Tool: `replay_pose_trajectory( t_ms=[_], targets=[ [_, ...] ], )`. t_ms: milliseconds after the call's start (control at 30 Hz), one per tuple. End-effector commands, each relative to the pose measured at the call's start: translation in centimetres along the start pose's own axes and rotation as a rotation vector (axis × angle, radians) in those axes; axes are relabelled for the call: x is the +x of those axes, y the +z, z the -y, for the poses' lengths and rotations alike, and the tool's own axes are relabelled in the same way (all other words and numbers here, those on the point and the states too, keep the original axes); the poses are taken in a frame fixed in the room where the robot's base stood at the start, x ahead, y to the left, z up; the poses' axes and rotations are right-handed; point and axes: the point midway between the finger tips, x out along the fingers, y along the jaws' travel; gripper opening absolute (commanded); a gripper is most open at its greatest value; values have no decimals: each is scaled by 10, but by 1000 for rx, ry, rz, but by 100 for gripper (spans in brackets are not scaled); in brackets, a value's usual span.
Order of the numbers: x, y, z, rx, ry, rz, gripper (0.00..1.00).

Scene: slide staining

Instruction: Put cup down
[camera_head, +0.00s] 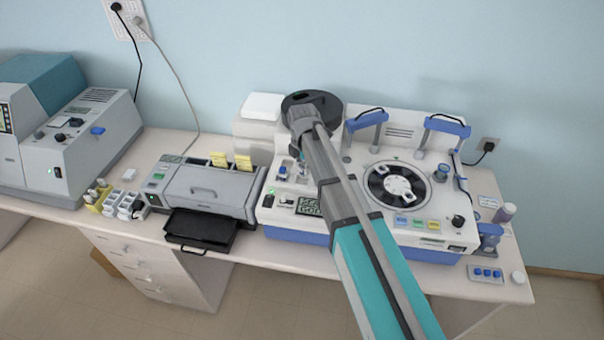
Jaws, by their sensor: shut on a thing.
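My arm reaches up from the bottom right across the left part of the blue and white staining machine (460,242). My gripper (296,158) is at the far end of the arm, over the machine's left side. It is small and mostly covered by my own wrist and arm. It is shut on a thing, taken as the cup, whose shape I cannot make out. Whether that thing touches the machine is hidden. A small blue cup-like part (441,173) stands on the machine to the right of the round dark carousel (397,185), apart from my gripper.
A grey printer-like device (204,190) with yellow slips (243,162) stands left of the machine. Two blue-topped brackets (447,126) rise at the machine's back. Bottles (504,213) and a tray with blue caps (486,273) are at the right.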

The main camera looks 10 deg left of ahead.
Motion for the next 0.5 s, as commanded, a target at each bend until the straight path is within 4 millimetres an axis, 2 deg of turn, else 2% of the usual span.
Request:
replay_pose_trajectory(
  t_ms=[233,367,500],
  targets=[
    [5,1,-3,0,0,0,19],
    [14,4,-10,0,0,0,19],
    [27,3,-8,0,0,0,19]
  ],
)
